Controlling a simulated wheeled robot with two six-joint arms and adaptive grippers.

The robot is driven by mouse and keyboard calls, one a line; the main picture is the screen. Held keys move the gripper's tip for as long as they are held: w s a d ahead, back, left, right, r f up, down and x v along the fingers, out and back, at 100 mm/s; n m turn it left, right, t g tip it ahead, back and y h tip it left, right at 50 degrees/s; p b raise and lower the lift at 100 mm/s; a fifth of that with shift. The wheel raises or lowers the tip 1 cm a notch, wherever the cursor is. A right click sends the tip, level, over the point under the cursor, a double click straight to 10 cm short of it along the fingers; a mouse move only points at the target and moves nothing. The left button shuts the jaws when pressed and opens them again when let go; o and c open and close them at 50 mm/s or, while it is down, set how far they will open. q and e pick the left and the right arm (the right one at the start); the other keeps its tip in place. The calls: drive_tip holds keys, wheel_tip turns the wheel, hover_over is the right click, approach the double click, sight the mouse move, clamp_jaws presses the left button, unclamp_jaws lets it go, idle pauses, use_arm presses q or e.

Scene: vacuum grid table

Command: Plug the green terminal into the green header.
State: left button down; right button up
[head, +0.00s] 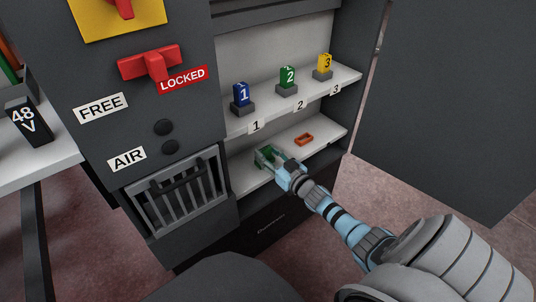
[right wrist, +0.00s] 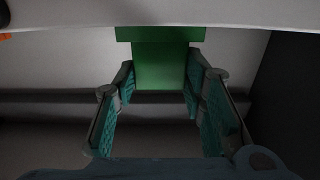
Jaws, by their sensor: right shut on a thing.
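My right gripper (head: 272,160) reaches into the cabinet over the lower shelf and is shut on a green piece (head: 264,151), which I take to be the green terminal. In the right wrist view the green terminal (right wrist: 160,66) sits between the fingers (right wrist: 160,90), with a wider green band along its top. I cannot tell whether that band is part of the terminal or the green header behind it. The fingers hide part of the piece in the head view. My left gripper is not in view.
A small orange-red open frame (head: 303,139) lies right of the gripper on the lower shelf (head: 330,128). Above, the upper shelf (head: 310,89) holds a blue block 1 (head: 242,95), green block 2 (head: 288,78) and yellow block 3 (head: 324,65). The cabinet wall bounds the left.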

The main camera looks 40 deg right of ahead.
drive_tip(key=shift+f+b, duration=0.35)
drive_tip(key=shift+f, duration=0.1)
drive_tip(key=o, duration=1.1)
drive_tip(key=s, duration=1.2)
drive_tip(key=shift+a, duration=0.15)
drive_tip(key=shift+f, duration=0.1)
